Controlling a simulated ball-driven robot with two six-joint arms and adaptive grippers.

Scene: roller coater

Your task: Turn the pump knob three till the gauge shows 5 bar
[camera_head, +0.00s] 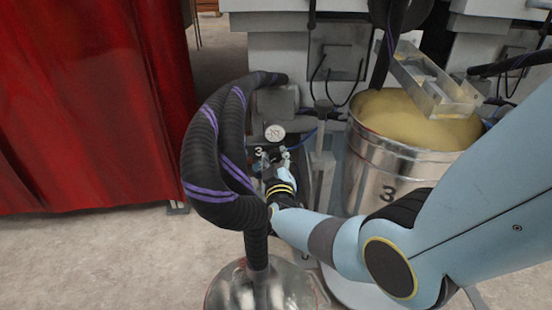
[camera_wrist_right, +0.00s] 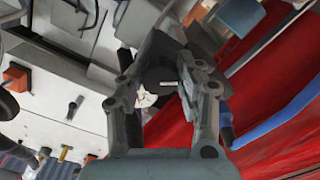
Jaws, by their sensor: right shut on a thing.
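The small round gauge (camera_head: 274,132) with a pale face sits on the pump, above a dark plate marked 3 (camera_head: 258,152). Its needle is too small to read. My right gripper (camera_head: 273,160) is just below the gauge, at the pump. In the right wrist view its fingers (camera_wrist_right: 160,83) are closed around a dark knob (camera_wrist_right: 155,76) with a light mark. My left gripper is not in view.
Thick black hoses (camera_head: 215,150) with purple stripes loop close left of my right gripper. A metal drum (camera_head: 388,170) marked 3, holding a yellowish substance, stands to the right. A red curtain (camera_head: 90,100) hangs at left. The floor at lower left is clear.

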